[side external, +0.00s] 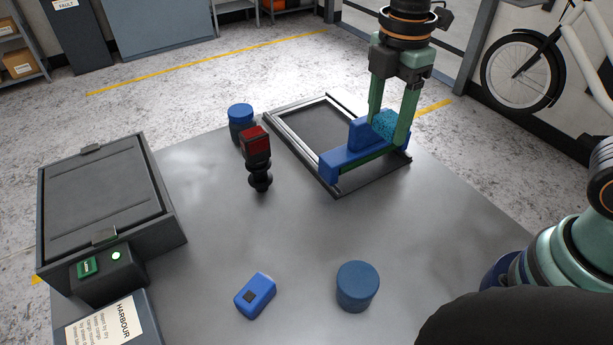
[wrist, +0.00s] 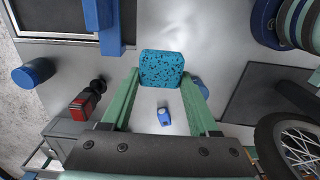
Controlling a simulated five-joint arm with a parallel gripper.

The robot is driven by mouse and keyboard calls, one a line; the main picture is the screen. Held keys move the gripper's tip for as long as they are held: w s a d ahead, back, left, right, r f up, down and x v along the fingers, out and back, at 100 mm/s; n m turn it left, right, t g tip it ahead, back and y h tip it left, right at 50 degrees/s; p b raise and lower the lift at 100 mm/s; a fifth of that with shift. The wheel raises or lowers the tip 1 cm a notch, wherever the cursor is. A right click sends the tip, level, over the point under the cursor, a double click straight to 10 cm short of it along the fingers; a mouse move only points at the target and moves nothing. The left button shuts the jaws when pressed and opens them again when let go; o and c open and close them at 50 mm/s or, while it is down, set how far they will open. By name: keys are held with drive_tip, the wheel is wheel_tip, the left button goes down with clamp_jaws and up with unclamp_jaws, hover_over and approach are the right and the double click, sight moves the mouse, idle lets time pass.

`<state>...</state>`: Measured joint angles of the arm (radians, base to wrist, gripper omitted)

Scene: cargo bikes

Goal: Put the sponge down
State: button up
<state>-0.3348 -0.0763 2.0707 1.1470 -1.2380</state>
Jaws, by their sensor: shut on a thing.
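The sponge (side external: 383,124) is a teal speckled block. My gripper (side external: 388,130) is shut on it, with one green finger on each side. In the wrist view the sponge (wrist: 161,69) sits between the fingertips (wrist: 161,80), its face fully visible. In the side view the sponge is at the right end of a blue bracket-like piece (side external: 345,163), which partly hides its lower part. I cannot tell whether the sponge touches the bracket or anything below.
The bracket overlaps a dark rectangular frame (side external: 297,160). A red-and-black light (side external: 257,150) and a blue cylinder (side external: 240,117) stand left of it. Another blue cylinder (side external: 357,287) and a small blue device (side external: 255,295) are nearer. A dark lidded box (side external: 165,220) stands left. The middle table is clear.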

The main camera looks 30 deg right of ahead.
sight(368, 215)
wheel_tip(368, 215, down, 20)
drive_tip(key=shift+d, duration=0.1)
idle(0.5)
drive_tip(key=shift+f, duration=0.1)
drive_tip(key=o, duration=1.3)
wheel_tip(368, 215, up, 12)
drive_tip(key=s+d+r+m+t, duration=0.1)
drive_tip(key=d+r+m+t, duration=0.1)
drive_tip(key=m, duration=0.4)
drive_tip(key=d+r+m+t, duration=0.1)
drive_tip(key=d+r+m, duration=0.4)
drive_tip(key=r+m, duration=0.1)
drive_tip(key=s+d+r+m+t, duration=0.1)
drive_tip(key=d+r+m+t, duration=0.1)
drive_tip(key=m, duration=0.4)
drive_tip(key=shift+s+d+r+t, duration=0.15)
drive_tip(key=shift+d+r, duration=0.25)
drive_tip(key=shift+r, duration=0.25)
drive_tip(key=shift+s+d+r+t, duration=0.15)
drive_tip(key=shift+d+r, duration=0.25)
drive_tip(key=shift+r, duration=0.25)
